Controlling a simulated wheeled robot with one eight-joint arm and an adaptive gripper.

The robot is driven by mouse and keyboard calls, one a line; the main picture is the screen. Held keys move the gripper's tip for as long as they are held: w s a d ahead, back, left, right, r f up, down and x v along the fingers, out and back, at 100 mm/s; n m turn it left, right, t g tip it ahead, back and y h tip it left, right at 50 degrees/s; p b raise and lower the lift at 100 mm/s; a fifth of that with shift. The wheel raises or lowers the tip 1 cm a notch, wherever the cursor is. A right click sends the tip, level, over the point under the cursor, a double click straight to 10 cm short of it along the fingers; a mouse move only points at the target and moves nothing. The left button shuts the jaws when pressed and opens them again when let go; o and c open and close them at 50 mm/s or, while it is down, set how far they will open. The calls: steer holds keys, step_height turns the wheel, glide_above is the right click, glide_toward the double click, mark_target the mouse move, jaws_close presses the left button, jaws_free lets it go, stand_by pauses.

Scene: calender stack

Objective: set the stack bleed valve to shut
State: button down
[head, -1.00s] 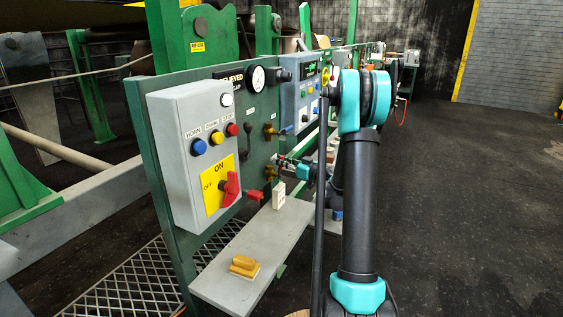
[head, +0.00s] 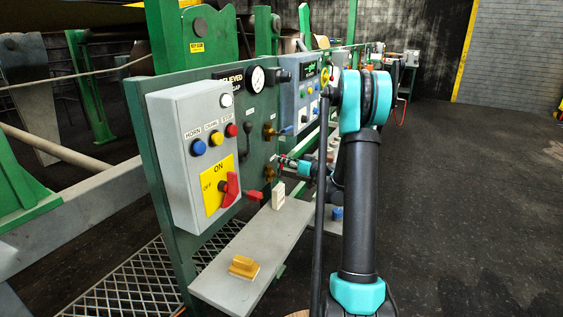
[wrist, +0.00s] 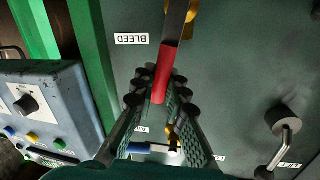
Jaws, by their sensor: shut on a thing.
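The bleed valve is a brass body (wrist: 192,12) with a flat grey lever ending in a red grip (wrist: 162,75), next to the BLEED label (wrist: 131,39) in the wrist view. That label reads upside down. The lever runs from the body at the top edge down to the red grip. My gripper (wrist: 160,92) has its black-padded fingers on either side of the red grip and is shut on it. In the head view my gripper (head: 286,161) is at the green panel beside the brass body (head: 269,173); the small contact is hard to see there.
A blue-handled valve (wrist: 150,148) sits near my fingers. The LIFT lever (wrist: 285,128) is at right and the blue control box (wrist: 45,110) at left. In the head view, a grey switch box (head: 190,160) and a shelf (head: 250,260) lie nearby. Floor at right is clear.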

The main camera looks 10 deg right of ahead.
steer(key=w+d+f+m+g, duration=0.3)
steer(key=f+m, duration=0.4)
steer(key=m, duration=0.6)
steer(key=shift+w+d+f+g+y, duration=0.3)
steer(key=shift+w+y, duration=0.1)
steer(key=shift+w, duration=0.5)
steer(key=shift+m, duration=0.3)
steer(key=c, duration=1.5)
jaws_free()
steer(key=v, duration=1.2)
